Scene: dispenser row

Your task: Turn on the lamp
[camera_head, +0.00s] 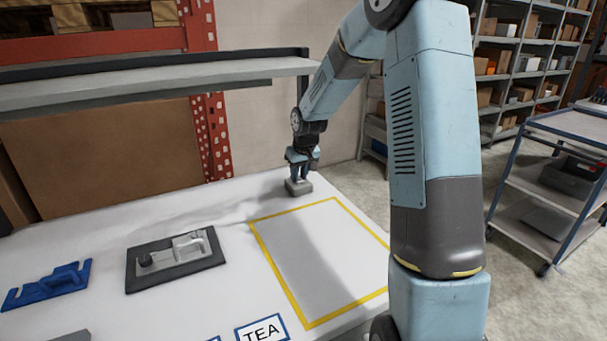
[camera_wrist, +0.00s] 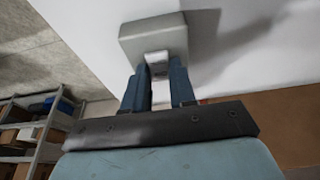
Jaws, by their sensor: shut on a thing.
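A small grey block (camera_head: 298,187) is at the back of the white table, just beyond the yellow-outlined area. My gripper (camera_head: 301,174) points down at it from above. In the wrist view, my gripper (camera_wrist: 156,88) has its two blue fingers shut on a pale upright piece (camera_wrist: 157,62) that joins the grey block (camera_wrist: 152,32). Whether this block is the lamp's switch I cannot tell. No lamp can be clearly made out in either view.
A grey shelf (camera_head: 150,85) spans above the table's back. A dark plate with a grey handled fitting (camera_head: 175,258), a blue bracket (camera_head: 48,285) and a TEA label (camera_head: 263,331) are on the table. The yellow-outlined area (camera_head: 325,262) is empty. A cart (camera_head: 550,185) stands at right.

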